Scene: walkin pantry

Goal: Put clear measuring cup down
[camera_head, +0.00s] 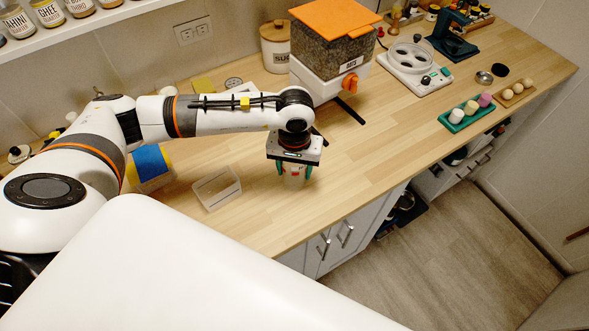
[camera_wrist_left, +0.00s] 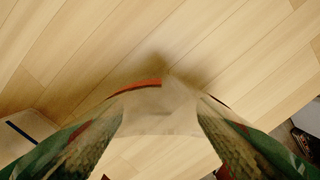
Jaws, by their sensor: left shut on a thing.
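The clear measuring cup (camera_head: 293,178) is between the fingers of my left gripper (camera_head: 294,172), low over the wooden counter near its front edge. In the left wrist view the cup (camera_wrist_left: 160,108) shows as a pale, see-through shape with red marks at its rim. My left gripper (camera_wrist_left: 160,140) is shut on it, with a green finger on each side. I cannot tell whether the cup's base touches the counter. My right gripper is not in view.
A clear open bin (camera_head: 217,189) stands left of the cup. Behind is a grain dispenser (camera_head: 331,60) with an orange lid. A green tray (camera_head: 462,122) and a white appliance (camera_head: 411,75) are to the right. The counter (camera_head: 367,150) right of the cup is clear.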

